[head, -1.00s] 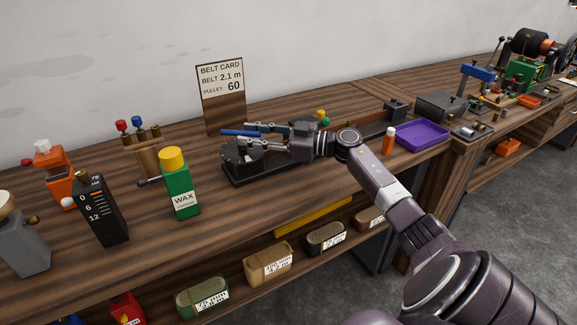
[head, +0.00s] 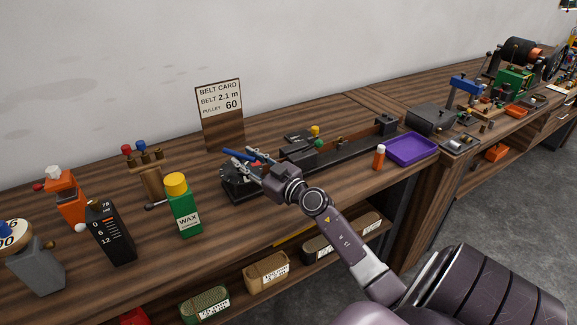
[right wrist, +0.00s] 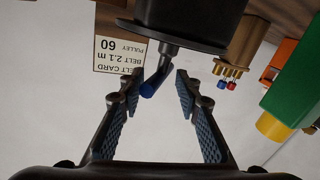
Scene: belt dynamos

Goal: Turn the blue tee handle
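The blue tee handle (head: 239,155) sits at the black dial fixture (head: 238,187) on the bench, below the belt card. In the right wrist view the blue handle (right wrist: 153,86) hangs on a grey stem from a dark round flange. My right gripper (head: 251,163) comes from the lower right, with its fingers at the handle. In the right wrist view the right gripper (right wrist: 158,88) is open, and the handle lies between its fingertips, with gaps at the sides. The gripper hides part of the fixture in the head view. My left gripper is not in view.
The belt card (head: 220,110) stands behind the fixture. A green wax bottle (head: 184,213) stands to its left, with a brass-coloured post (head: 151,178) behind.

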